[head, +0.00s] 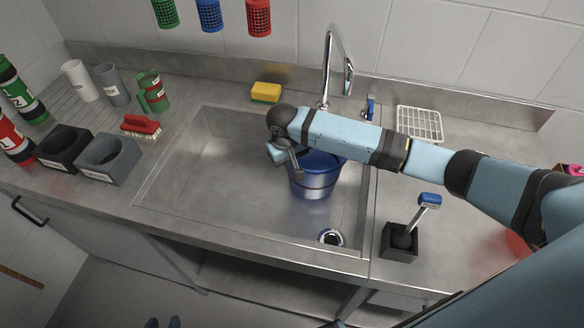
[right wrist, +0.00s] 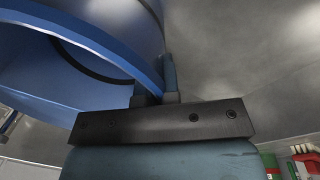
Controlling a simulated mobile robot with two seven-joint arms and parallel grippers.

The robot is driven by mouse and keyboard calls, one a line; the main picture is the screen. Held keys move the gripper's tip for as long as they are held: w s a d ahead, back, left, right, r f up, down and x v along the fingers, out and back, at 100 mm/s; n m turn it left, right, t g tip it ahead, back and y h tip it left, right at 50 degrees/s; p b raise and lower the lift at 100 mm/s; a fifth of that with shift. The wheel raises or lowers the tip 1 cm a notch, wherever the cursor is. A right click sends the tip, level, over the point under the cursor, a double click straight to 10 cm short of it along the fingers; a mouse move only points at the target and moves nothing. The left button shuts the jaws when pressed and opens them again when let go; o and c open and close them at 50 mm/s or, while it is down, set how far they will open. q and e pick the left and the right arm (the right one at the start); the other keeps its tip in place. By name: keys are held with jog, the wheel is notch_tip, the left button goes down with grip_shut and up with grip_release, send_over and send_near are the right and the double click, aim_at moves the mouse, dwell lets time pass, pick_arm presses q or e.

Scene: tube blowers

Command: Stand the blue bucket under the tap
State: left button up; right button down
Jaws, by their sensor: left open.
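The blue bucket (head: 314,184) is upright in the sink basin (head: 190,180), partly hidden by my right arm in the head view. I cannot tell whether its base touches the sink floor. The chrome tap (head: 328,62) rises behind the basin, its spout behind and a little right of the bucket. My right gripper (head: 288,160) is at the bucket's left rim. In the right wrist view its fingers (right wrist: 158,85) are shut on the bucket wall (right wrist: 120,50). My left gripper (head: 162,323) is open and empty at the bottom edge, in front of the counter.
A yellow sponge (head: 266,92) lies behind the sink. A brush in a black holder (head: 400,242) and a wire rack (head: 419,123) stand to the right. The basin's left half is clear.

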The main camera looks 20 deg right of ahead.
notch_tip(320, 180, down, 3)
jog(key=shift+f, duration=0.1)
jog(key=c, duration=1.8)
grip_release()
jog(key=shift+f, duration=0.1)
jog(key=o, duration=0.4)
jog(key=shift+o, duration=0.2)
notch_tip(320, 180, up, 12)
jog(key=a, duration=0.1)
